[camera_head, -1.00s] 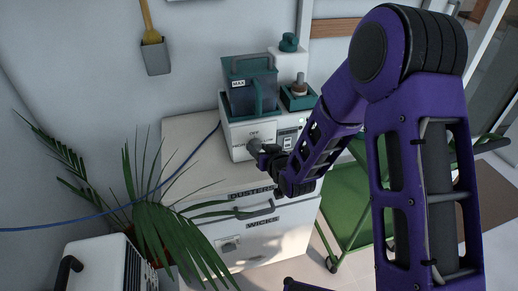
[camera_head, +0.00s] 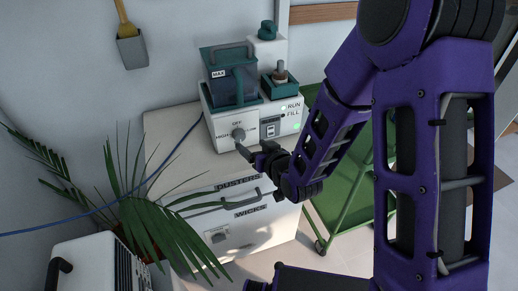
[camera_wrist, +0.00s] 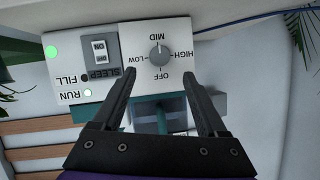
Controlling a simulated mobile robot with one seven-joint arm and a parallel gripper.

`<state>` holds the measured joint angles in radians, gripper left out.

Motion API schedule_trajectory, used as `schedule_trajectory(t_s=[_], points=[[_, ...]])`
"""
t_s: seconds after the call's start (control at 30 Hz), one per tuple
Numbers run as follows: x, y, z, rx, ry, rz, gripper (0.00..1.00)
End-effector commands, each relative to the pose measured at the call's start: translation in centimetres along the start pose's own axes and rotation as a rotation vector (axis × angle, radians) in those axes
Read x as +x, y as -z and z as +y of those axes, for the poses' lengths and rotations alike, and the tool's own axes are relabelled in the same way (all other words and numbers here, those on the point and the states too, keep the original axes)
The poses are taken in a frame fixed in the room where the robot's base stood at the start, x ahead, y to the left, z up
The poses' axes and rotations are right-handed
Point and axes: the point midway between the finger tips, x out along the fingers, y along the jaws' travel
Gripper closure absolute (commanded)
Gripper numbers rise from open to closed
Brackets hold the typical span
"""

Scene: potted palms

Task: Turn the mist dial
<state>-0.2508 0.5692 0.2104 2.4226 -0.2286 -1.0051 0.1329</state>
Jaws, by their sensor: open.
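The mist dial (camera_head: 238,134) is a round grey knob on the white front of the humidifier (camera_head: 222,124), which carries a dark teal tank. In the wrist view the fingertips of my gripper (camera_wrist: 159,72) are spread on either side of the dial's column, apparently short of the knob.
A switch panel (camera_wrist: 101,55) with RUN and FILL lights sits beside the dial. The humidifier stands on a white cabinet (camera_head: 172,135) with a drawer handle. A potted palm (camera_head: 150,215) is at left, a green cart (camera_head: 350,190) at right. A blue cable (camera_head: 150,180) runs left.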

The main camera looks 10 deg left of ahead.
Motion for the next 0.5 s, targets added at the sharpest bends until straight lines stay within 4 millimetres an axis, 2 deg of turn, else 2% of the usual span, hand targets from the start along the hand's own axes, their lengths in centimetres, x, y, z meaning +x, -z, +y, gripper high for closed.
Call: schedule_trajectory(t_s=[0.03,0.2,0.5], points=[[-1.1,0.1,0.0,0.001,-0.002,0.001,0.25],[-3.4,0.1,0.0,-0.001,0.0,0.001,0.25],[-4.2,0.0,0.0,0.0,0.0,0.001,0.25]])
